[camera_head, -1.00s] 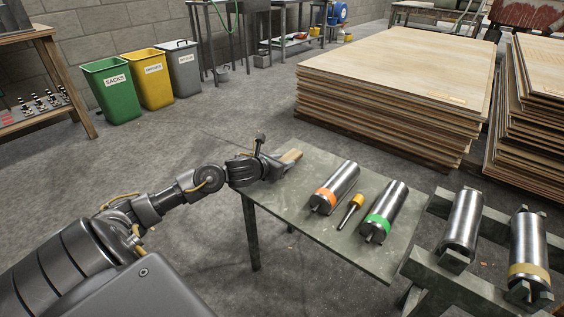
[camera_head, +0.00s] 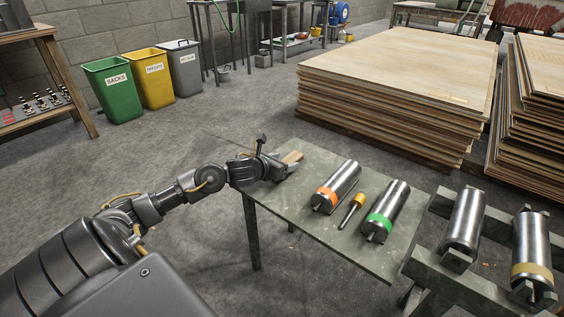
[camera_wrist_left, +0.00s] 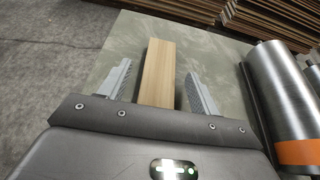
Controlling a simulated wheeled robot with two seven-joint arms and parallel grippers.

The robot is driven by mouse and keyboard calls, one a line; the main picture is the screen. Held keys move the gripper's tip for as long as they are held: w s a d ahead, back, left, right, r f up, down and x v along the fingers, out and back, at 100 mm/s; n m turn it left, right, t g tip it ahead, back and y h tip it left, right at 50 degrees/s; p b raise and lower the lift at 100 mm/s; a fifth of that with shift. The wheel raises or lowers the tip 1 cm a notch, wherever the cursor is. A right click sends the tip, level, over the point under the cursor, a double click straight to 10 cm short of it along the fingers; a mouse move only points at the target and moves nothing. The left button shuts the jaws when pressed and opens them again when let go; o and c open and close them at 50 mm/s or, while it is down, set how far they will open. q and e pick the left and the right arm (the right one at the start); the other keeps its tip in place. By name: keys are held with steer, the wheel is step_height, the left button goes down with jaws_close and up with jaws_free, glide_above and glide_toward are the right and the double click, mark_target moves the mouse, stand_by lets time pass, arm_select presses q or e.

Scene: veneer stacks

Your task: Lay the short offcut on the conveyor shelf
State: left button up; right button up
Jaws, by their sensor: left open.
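The short offcut (camera_wrist_left: 157,74) is a small pale wooden block lying on the grey-green table (camera_head: 318,157). It also shows at the table's left end in the head view (camera_head: 292,157). My left gripper (camera_wrist_left: 157,88) is open, with one finger on each side of the offcut and a visible gap to both. In the head view the left gripper (camera_head: 285,168) is at the table's left end, low over the top. My right gripper is not in view. I cannot pick out a conveyor shelf for certain.
An orange-banded roller (camera_head: 337,187), a yellow-handled tool (camera_head: 352,211) and a green-banded roller (camera_head: 386,212) lie right of the offcut. Two more rollers (camera_head: 464,228) rest on a stand. Veneer stacks (camera_head: 395,80) stand behind. Green, yellow and grey bins (camera_head: 113,92) stand at back left.

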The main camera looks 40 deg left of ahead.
arm_select(q)
steer(key=p+v, duration=0.2)
steer(key=v, duration=0.8)
steer(key=shift+s+d+r, duration=0.1)
steer(key=shift+s+r, duration=0.1)
steer(key=shift+s, duration=0.15)
stand_by(0.3)
